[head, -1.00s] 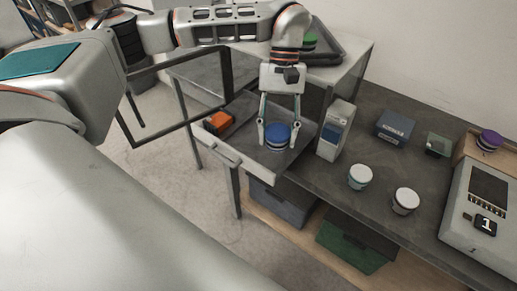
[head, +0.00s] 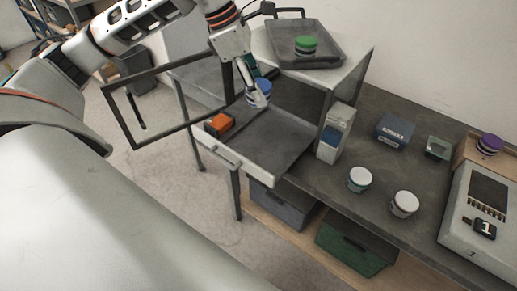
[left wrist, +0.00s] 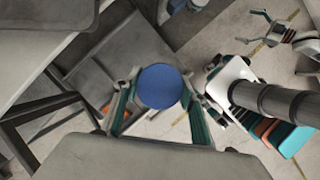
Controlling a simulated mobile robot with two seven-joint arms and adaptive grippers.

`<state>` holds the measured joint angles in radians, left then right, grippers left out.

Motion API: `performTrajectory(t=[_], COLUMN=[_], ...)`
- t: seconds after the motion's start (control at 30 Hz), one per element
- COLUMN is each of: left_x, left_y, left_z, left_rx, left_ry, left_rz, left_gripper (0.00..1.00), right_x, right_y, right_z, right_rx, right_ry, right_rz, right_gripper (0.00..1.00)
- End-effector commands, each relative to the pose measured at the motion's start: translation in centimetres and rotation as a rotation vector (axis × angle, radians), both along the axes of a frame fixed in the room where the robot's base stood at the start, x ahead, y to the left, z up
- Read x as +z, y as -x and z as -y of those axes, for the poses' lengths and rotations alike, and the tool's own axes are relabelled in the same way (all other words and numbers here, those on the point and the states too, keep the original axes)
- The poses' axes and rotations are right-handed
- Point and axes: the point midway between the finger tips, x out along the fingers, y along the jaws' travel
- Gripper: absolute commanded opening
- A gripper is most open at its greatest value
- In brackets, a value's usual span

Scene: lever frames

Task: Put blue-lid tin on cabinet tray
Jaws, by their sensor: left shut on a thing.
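The blue-lid tin (head: 262,88) is held in my left gripper (head: 258,98), above the back left part of the open drawer. In the left wrist view its round blue lid (left wrist: 160,87) sits between the two fingers, which hide part of its side. The cabinet tray (head: 335,56) is dark grey and lies on the cabinet's top, to the right of and higher in the picture than the tin. A green-lid tin (head: 306,45) stands on it. My right gripper (left wrist: 246,27) shows small at the upper right of the left wrist view, its fingers apart and empty.
The open drawer (head: 262,150) holds an orange object (head: 219,125). The framed cabinet door (head: 150,135) stands open at left. A carton (head: 336,132), two white-lid tins, a blue box (head: 395,131) and a device (head: 480,205) occupy the bench.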

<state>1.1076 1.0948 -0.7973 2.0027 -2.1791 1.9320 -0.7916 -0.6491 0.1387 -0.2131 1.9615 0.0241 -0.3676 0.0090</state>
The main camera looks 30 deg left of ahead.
Motion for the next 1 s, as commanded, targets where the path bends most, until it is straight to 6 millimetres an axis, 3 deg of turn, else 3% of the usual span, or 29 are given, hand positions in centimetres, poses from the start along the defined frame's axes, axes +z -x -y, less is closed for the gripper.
performTrajectory(t=[0.6,1.0], left_x=[-14.0,-17.5], left_y=[0.2,0.1], left_z=[0.0,0.0], left_rx=[0.001,0.001], left_ry=[0.001,0.001], left_rz=[-0.006,-0.005], left_gripper=[0.18,0.18], right_x=[-0.6,-0.4], right_y=[0.1,0.0], right_z=[0.0,0.1], right_rx=[0.0,0.0], right_ry=[0.001,0.0], right_rz=[-0.003,-0.001], right_gripper=[0.93,0.93])
